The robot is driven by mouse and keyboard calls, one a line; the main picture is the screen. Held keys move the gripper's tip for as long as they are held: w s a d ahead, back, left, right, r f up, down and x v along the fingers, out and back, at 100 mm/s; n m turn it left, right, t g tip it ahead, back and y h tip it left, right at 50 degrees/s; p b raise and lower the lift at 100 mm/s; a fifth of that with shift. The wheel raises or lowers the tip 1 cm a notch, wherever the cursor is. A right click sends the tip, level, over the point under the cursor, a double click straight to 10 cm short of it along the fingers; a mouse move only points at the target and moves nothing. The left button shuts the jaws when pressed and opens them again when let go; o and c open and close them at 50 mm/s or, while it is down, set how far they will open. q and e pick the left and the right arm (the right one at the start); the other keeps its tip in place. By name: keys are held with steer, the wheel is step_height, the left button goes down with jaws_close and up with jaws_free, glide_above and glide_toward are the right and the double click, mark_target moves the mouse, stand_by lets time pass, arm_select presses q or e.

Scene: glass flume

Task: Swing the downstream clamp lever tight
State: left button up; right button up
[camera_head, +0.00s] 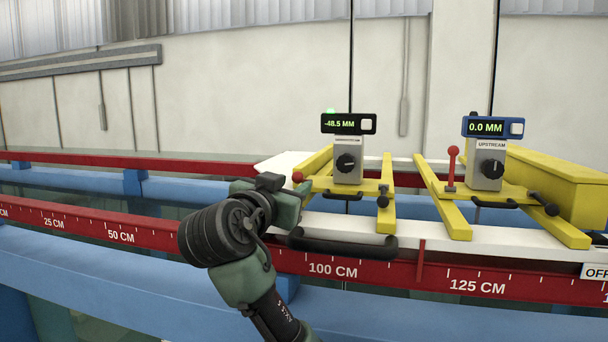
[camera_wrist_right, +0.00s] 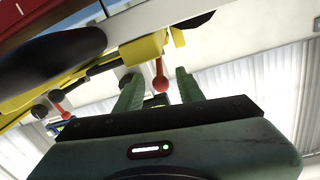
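The downstream gauge (camera_head: 348,160) is the left of two on yellow frames; its black display reads -48.5 MM. The red ball of its clamp lever (camera_head: 298,177) shows just beyond my right gripper (camera_head: 291,192); its stem is hidden in the head view. In the right wrist view the red-knobbed lever (camera_wrist_right: 161,82) appears between the two green fingers of my right gripper (camera_wrist_right: 158,88). The fingers are apart, with a gap on both sides of the knob; I cannot tell how deep it sits between them. My left gripper is not in view.
The upstream gauge (camera_head: 487,165) reads 0.0 MM, with its own red-knobbed lever (camera_head: 452,165) upright. A black handle bar (camera_head: 342,246) runs along the white carriage front, close to my right gripper. A red scale rail (camera_head: 120,235) and blue beams lie in front.

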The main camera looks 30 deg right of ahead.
steer(key=shift+w+d+r+p, duration=0.25)
steer(key=shift+w+d+p, duration=0.05)
steer(key=shift+d+p, duration=0.15)
steer(key=shift+w+d+r+p, duration=0.2)
steer(key=shift+w+d+p, duration=0.05)
steer(key=shift+d+p, duration=0.15)
steer(key=x, duration=0.1)
steer(key=p+x, duration=0.1)
steer(key=x, duration=0.1)
steer(key=shift+d+f, duration=0.2)
steer(key=shift+f, duration=0.15)
steer(key=shift+w+d+f, duration=0.1)
steer(key=shift+w+d, duration=0.05)
steer(key=shift+w, duration=0.05)
steer(key=shift+s+a, duration=0.15)
steer(key=shift+a, duration=0.1)
steer(key=c, duration=0.7)
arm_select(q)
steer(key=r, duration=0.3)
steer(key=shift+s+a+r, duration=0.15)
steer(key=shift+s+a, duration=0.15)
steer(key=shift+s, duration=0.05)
arm_select(e)
jaws_close()
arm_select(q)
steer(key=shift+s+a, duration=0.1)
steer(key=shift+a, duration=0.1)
